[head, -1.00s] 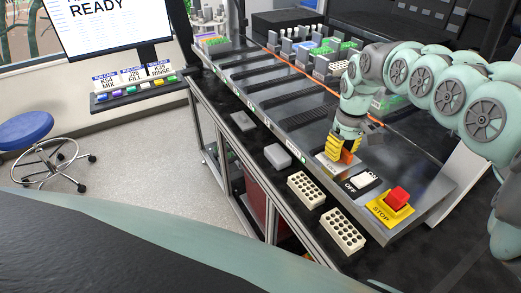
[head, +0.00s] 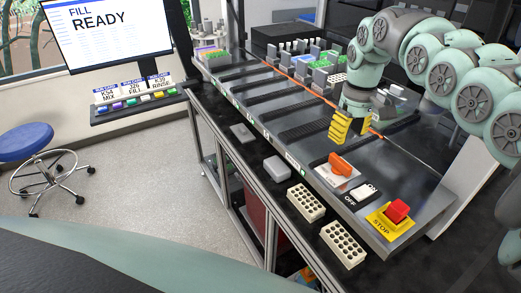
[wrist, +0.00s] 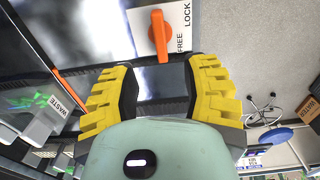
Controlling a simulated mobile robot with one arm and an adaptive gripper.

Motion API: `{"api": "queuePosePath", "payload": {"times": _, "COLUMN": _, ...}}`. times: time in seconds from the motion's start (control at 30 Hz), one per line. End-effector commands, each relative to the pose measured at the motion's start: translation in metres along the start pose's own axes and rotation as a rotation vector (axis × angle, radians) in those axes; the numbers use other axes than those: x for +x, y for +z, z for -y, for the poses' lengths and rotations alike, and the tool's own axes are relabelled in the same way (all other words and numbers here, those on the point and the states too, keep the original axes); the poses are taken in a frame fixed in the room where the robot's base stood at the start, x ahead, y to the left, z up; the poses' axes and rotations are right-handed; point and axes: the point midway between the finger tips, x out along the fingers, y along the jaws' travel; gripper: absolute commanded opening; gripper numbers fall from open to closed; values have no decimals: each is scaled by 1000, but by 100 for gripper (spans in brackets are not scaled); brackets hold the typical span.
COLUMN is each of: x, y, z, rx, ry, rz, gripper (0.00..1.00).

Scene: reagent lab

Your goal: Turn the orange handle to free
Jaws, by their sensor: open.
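The orange handle (head: 341,164) sits on a pale plate (head: 326,174) on the front of the bench-top unit, left of the OFF/ON switch. In the wrist view the orange handle (wrist: 158,36) lies ahead of the fingertips, with the words FREE and LOCK printed beside it on the white plate (wrist: 178,22). Its narrow end lies by FREE. My gripper (head: 345,127), with yellow ridged fingers, is open, empty and apart from the handle, above and behind it. Both fingers of my gripper (wrist: 162,85) show in the wrist view with a clear gap between.
A red stop button (head: 397,211) on a yellow base and a rocker switch (head: 364,191) are to the right of the handle. Racks with holes (head: 305,203) lie on the lower ledge. The screen (head: 105,30) reads FILL READY. Dark empty lanes (head: 262,93) extend to the back left.

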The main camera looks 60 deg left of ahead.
Motion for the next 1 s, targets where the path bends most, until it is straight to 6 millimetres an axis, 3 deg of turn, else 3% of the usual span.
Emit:
{"api": "queuePosePath", "payload": {"times": 0.3, "x": -26, "y": 0, "z": 0, "rx": 1, "ry": -1, "rz": 2, "gripper": 46}}
{"api": "queuePosePath", "payload": {"times": 0.87, "x": -26, "y": 0, "z": 0, "rx": 0, "ry": -1, "rz": 3, "gripper": 46}}
{"api": "queuePosePath", "payload": {"times": 1.0, "x": -28, "y": 1, "z": 11, "rx": 0, "ry": 2, "rz": 3, "gripper": 46}}
